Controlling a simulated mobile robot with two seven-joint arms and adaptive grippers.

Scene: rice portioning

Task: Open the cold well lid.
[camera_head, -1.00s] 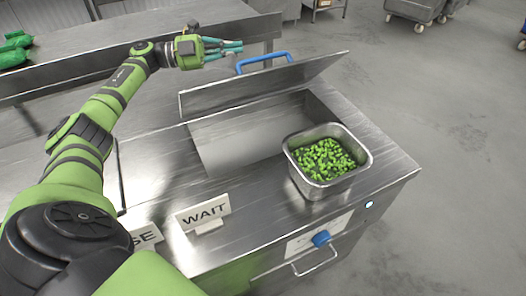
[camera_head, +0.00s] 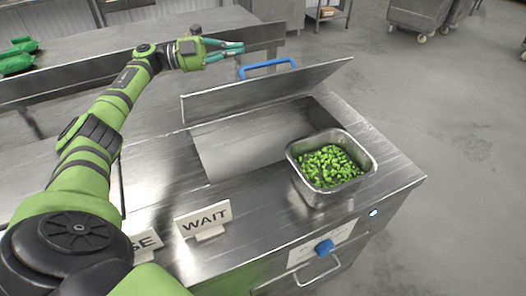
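The cold well lid (camera_head: 262,92) is a flat metal panel. It stands tilted up along the back of the well, with its blue handle (camera_head: 267,67) at the far side. The cold well opening (camera_head: 250,137) is uncovered in the steel counter and its inside walls show. My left gripper (camera_head: 238,49) is above and behind the lid, left of the blue handle and apart from it. My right gripper is out of view.
A metal pan of green pieces (camera_head: 310,193) stands at the well's right front edge. A WAIT sign (camera_head: 204,220) and a second, partly hidden sign (camera_head: 146,242) stand at the front. Green items (camera_head: 17,62) lie on the left table.

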